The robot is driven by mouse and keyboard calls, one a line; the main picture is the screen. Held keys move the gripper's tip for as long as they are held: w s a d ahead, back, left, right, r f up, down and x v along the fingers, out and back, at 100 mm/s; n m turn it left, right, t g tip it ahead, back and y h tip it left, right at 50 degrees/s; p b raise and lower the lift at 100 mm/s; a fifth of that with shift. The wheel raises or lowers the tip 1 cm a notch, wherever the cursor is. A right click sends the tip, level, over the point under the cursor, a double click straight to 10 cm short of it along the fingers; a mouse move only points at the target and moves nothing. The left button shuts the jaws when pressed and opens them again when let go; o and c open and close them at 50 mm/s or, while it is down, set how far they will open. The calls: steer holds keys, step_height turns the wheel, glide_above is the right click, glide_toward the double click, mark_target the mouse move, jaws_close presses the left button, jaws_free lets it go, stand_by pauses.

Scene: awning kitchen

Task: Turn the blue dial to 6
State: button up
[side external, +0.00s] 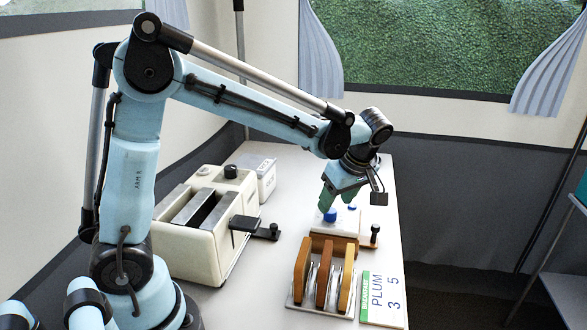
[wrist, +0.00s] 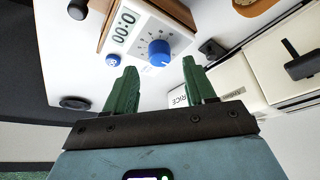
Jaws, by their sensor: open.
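The blue dial (wrist: 159,52) sits on the white face of a timer box (wrist: 160,28) with small marks around it. I cannot read which mark it points to. The box's display (wrist: 123,24) reads 0:00, and a smaller blue knob or button (wrist: 113,60) is beside it. My gripper (wrist: 159,66) has two green fingers, spread apart and empty, with the dial showing between and just beyond their tips. In the side external view my gripper (side external: 326,201) points down close above the blue dial (side external: 330,215); contact cannot be told.
A cream toaster (side external: 188,240) with a dark lever stands left on the white table. A rice canister (side external: 262,175) stands behind the toaster.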

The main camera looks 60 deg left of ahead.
mark_target(331, 210)
steer(key=shift+x, duration=1.75)
steer(key=shift+c, duration=0.3)
jaws_close()
